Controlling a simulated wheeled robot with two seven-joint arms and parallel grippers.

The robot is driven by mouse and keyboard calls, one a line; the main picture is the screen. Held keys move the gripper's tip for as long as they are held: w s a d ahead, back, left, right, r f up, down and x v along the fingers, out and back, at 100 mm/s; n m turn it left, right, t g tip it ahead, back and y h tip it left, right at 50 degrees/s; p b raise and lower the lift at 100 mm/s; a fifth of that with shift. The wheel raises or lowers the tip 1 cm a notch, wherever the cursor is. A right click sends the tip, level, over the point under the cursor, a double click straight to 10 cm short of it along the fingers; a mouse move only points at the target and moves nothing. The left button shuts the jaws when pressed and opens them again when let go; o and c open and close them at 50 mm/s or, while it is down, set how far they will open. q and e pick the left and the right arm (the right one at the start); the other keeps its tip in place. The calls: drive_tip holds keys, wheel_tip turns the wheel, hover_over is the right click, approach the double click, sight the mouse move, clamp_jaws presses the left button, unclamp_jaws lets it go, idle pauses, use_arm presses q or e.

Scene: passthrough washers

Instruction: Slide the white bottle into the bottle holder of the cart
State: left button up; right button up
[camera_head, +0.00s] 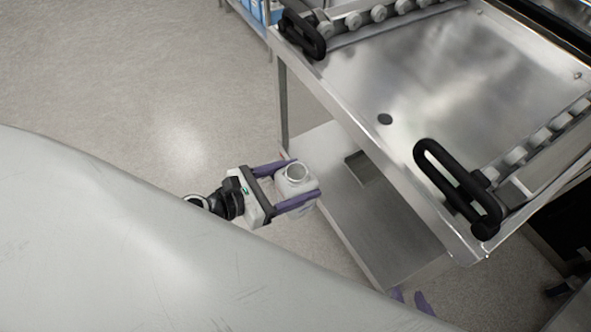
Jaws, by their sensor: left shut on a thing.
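The white bottle (297,187) is held between the purple fingers of my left gripper (295,184). Its round, open-looking mouth faces up toward the camera, and the fingers lie along two of its sides. The steel cart (328,82) stands to the right, with a top and a lower shelf (385,222). A rectangular recess (360,166), which looks like the bottle holder, is at the lower shelf, partly hidden by the cart top. The bottle is left of the recess, apart from it. Only the purple fingertips of my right gripper (411,299) show, spread apart with nothing visible between them.
Black loop handles (303,35) and rows of rollers (378,13) line the cart's top. Another black handle (460,190) sticks out at the near corner. A cart leg (283,105) stands behind the bottle. Open floor (130,80) lies to the left.

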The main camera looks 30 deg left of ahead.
use_arm(q)
drive_tip(key=w+d, duration=0.6)
drive_tip(key=w, duration=0.4)
drive_tip(key=w+d, duration=0.7)
drive_tip(key=w, duration=0.3)
idle(0.7)
drive_tip(key=shift+f, duration=0.1)
drive_tip(key=shift+w+d, duration=0.1)
drive_tip(key=shift+d, duration=0.05)
idle(0.5)
drive_tip(key=shift+f, duration=0.1)
idle(0.9)
drive_tip(key=shift+f+b, duration=0.15)
drive_tip(key=shift+b, duration=0.15)
drive_tip(key=shift+f+b, duration=0.45)
drive_tip(key=shift+f, duration=0.05)
